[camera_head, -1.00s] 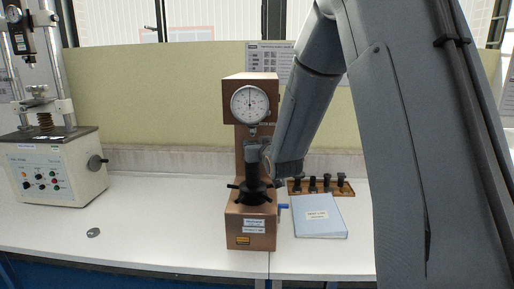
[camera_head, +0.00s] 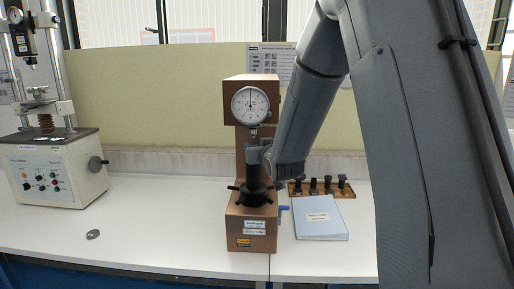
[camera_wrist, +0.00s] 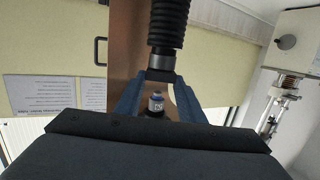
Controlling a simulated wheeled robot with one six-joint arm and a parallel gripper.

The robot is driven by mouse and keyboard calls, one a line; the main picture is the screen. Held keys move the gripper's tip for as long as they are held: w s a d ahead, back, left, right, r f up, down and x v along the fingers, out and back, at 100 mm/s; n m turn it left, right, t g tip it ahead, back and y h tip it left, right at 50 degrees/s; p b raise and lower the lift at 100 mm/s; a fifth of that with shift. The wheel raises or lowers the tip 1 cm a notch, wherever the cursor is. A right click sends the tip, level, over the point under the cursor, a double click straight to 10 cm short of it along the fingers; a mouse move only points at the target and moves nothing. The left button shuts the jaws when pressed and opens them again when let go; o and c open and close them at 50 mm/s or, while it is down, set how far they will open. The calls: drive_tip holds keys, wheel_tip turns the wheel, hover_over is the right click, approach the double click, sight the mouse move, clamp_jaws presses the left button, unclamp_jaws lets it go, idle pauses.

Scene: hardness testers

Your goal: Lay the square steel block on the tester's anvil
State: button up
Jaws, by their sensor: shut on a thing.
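The brown tester (camera_head: 252,92) stands on the bench with a round dial gauge on its head. Its black handwheel (camera_head: 252,196) and anvil post are low in its open throat. My gripper (camera_head: 257,155) reaches in from the right, at the top of the post. The wrist view looks upside down: the ribbed black post (camera_wrist: 168,25) ends in a grey anvil (camera_wrist: 160,61). My gripper's blue-grey fingers (camera_wrist: 160,80) are shut on a thin dark piece, apparently the steel block (camera_wrist: 160,75), at the anvil. I cannot tell whether it touches. The labelled indenter (camera_wrist: 156,103) shows between the fingers.
A blue-grey booklet (camera_head: 320,218) and a wooden rack of dark parts (camera_head: 350,190) lie right of the tester. Another testing machine (camera_head: 50,170) stands at the left. A small grey piece (camera_head: 93,234) lies on the bench. The left front of the bench is mostly clear.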

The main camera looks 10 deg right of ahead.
drive_tip(key=shift+f, duration=0.1)
drive_tip(key=o, duration=1.4)
drive_tip(key=shift+c, duration=1.2)
drive_tip(key=s, duration=0.7)
drive_tip(key=shift+d+r+p, duration=0.15)
drive_tip(key=shift+r+p, duration=0.05)
drive_tip(key=shift+p, duration=0.2)
